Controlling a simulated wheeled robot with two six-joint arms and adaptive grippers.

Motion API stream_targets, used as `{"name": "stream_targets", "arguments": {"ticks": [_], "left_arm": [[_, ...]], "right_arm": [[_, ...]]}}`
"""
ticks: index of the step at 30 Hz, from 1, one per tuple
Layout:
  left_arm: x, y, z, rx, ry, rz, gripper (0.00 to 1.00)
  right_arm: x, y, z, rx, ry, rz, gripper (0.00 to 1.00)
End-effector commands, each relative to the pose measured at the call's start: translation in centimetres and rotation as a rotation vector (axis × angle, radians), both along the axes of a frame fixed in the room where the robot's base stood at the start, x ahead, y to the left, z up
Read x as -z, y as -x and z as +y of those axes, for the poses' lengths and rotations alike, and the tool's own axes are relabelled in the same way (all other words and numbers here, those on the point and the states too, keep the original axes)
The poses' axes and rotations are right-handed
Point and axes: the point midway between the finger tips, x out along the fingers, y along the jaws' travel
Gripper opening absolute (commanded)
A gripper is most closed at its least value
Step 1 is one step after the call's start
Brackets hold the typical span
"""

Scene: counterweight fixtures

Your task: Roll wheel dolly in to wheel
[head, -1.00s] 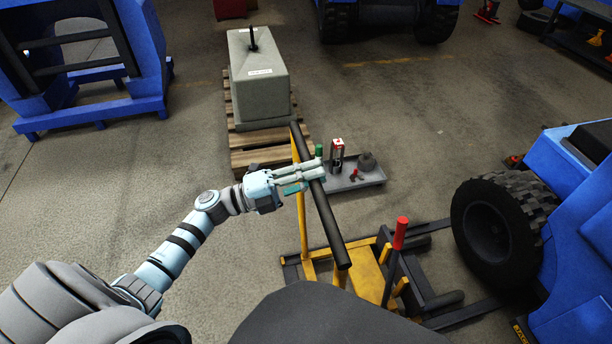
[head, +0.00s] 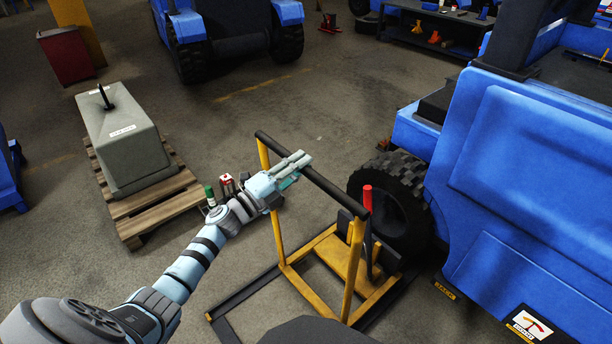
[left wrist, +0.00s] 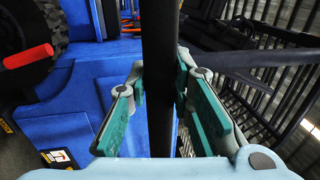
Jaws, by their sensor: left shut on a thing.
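The wheel dolly (head: 354,257) is a yellow frame with a black crossbar handle and a red-gripped lever (head: 367,199). It stands on the floor in front of the wheel (head: 384,208), a black knobbly tyre on the blue vehicle. The dolly's far side overlaps the wheel in the head view; I cannot tell whether they touch. My left gripper (head: 292,170) is shut on the dolly's crossbar. In the left wrist view the dark bar (left wrist: 159,80) runs between the teal finger pads. The wheel (left wrist: 32,40) shows at upper left there. My right gripper is not in view.
The blue vehicle (head: 540,190) fills the right side. A grey counterweight block (head: 125,150) sits on a wooden pallet (head: 165,205) at left. A red-and-white can (head: 227,183) and a green-topped bottle (head: 210,195) stand behind my arm. Open floor lies beyond the dolly.

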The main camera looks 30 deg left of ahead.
Motion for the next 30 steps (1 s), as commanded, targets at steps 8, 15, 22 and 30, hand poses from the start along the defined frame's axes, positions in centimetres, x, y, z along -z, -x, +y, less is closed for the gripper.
{"name": "stream_targets", "arguments": {"ticks": [8,15,22,30], "left_arm": [[-0.2,-0.5,0.5,-0.018,-0.001,-0.001,0.0],[-0.3,-0.6,0.4,-0.015,-0.001,-0.004,0.27],[-0.2,-0.5,0.4,-0.013,-0.001,-0.002,0.41],[0.3,0.6,0.8,-0.011,-0.002,0.002,0.41]], "right_arm": [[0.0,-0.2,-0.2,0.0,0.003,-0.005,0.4],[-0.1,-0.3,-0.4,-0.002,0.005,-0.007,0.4],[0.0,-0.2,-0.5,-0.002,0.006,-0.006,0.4],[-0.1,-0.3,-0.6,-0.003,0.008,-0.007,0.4]]}}
